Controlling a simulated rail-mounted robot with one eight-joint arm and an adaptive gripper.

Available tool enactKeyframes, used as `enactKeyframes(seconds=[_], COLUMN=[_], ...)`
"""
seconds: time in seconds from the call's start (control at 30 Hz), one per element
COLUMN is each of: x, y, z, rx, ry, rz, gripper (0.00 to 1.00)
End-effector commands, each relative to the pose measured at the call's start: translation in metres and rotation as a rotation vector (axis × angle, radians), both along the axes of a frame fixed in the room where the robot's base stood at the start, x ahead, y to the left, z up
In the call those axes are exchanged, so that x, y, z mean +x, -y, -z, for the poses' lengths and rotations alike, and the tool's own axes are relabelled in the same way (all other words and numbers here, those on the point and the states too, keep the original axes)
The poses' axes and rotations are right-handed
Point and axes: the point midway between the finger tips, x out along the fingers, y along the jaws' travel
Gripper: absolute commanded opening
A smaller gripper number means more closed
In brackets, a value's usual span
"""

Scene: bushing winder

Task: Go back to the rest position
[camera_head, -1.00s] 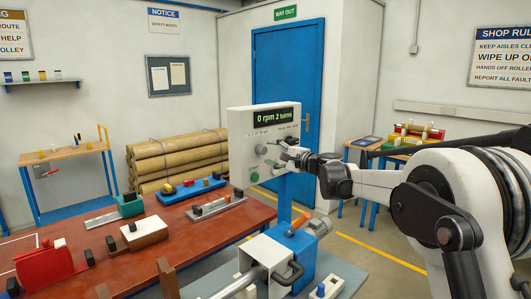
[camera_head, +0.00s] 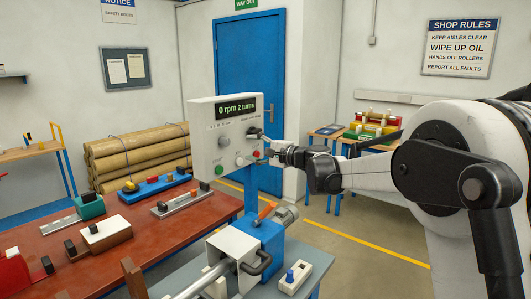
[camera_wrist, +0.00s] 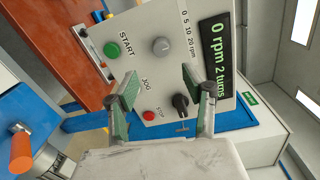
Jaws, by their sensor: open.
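My gripper (camera_head: 270,152) is open and empty in front of the lower right of the white control panel (camera_head: 208,133). In the wrist view, its two green-padded fingers (camera_wrist: 160,88) are spread apart before the panel face (camera_wrist: 168,75). The panel display (camera_head: 236,106) reads 0 rpm 2 turns. A green START button (camera_wrist: 112,50), a grey speed knob (camera_wrist: 161,46), a red STOP button (camera_wrist: 149,115) and a black switch (camera_wrist: 180,102) show on the panel. I cannot tell whether a finger touches the switch.
A blue winder (camera_head: 262,236) with a grey motor stands below the panel. A red-brown bench (camera_head: 150,232) with several fixtures lies to the left. Brown rolls (camera_head: 135,160) are stacked behind it. A side table (camera_head: 326,131) with coloured bins stands at the right. The floor there is open.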

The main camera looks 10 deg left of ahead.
Motion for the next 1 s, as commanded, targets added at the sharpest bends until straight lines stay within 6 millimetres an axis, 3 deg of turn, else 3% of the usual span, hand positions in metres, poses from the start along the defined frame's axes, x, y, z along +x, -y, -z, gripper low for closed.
enactKeyframes(seconds=[0.17,0.47,0.77,1.0], x=[-0.033,-0.115,-0.204,-0.278], y=[0.021,0.074,0.132,0.183], z=[-0.008,-0.008,0.011,0.038], rx=[-0.115,-0.399,-0.683,-0.912], ry=[0.032,0.099,0.151,0.180], rz=[0.007,0.014,0.012,0.005], gripper=[0.45,0.45,0.45,0.45])
